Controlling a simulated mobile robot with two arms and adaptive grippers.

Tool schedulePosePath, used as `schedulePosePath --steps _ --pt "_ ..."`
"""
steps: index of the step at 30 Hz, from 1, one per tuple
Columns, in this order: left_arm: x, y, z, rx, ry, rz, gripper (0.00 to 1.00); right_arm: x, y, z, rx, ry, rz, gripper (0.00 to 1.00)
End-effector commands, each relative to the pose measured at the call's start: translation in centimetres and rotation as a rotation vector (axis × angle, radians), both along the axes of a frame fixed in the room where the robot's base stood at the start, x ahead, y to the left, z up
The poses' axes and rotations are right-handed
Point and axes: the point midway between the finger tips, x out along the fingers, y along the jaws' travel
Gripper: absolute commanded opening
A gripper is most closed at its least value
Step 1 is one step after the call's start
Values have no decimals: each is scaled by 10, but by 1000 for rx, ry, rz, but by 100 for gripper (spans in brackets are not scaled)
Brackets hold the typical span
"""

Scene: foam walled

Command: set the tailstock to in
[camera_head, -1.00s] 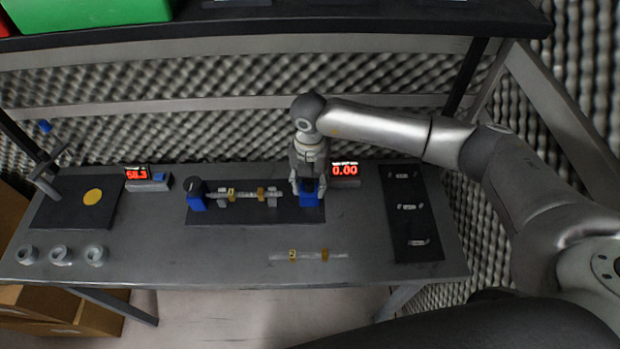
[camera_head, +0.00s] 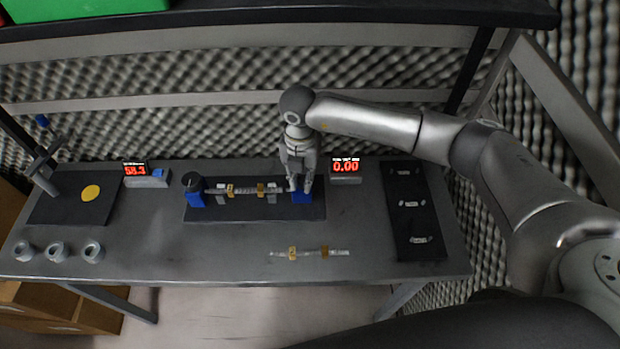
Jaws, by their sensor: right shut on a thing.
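The blue tailstock (camera_head: 302,198) stands at the right end of a dark base plate (camera_head: 240,213). My right gripper (camera_head: 301,189) comes down on it from above and is shut on it; the fingers hide its upper part. A grey shaft with yellow bands (camera_head: 245,189) rests on supports on the plate, its right end close to the tailstock; I cannot tell if they touch. A blue block with a dark knob (camera_head: 194,190) stands at the shaft's left end. My left gripper is not in view.
A second banded shaft (camera_head: 309,253) lies at the table front. Two red-digit displays (camera_head: 345,168) stand behind the plate. Several grey rings (camera_head: 57,251) are at front left. A dark panel with small parts (camera_head: 412,215) lies at right. A shelf (camera_head: 300,15) spans above.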

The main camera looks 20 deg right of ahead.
Motion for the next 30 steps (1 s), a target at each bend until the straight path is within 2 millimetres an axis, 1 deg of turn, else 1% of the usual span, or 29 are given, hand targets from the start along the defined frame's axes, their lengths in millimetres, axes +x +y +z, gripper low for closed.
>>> schedulePosePath --steps 1,2,9,10,15,25,28,30 --pt "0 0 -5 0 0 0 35 3 6 -1 5 -5 1 0" --pt "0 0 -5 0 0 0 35 3 7 0 4 -5 1 0" --pt "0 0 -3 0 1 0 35 3 6 2 4 -5 0 0" --pt "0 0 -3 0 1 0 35 3 6 2 4 -5 0 22" --pt "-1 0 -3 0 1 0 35 2 6 1 3 -4 0 42" --pt "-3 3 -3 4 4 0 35 2 6 3 3 -3 0 42" --pt "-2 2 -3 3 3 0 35 3 6 12 4 -6 0 42" --pt "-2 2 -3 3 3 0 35 3 6 23 4 -6 1 42"
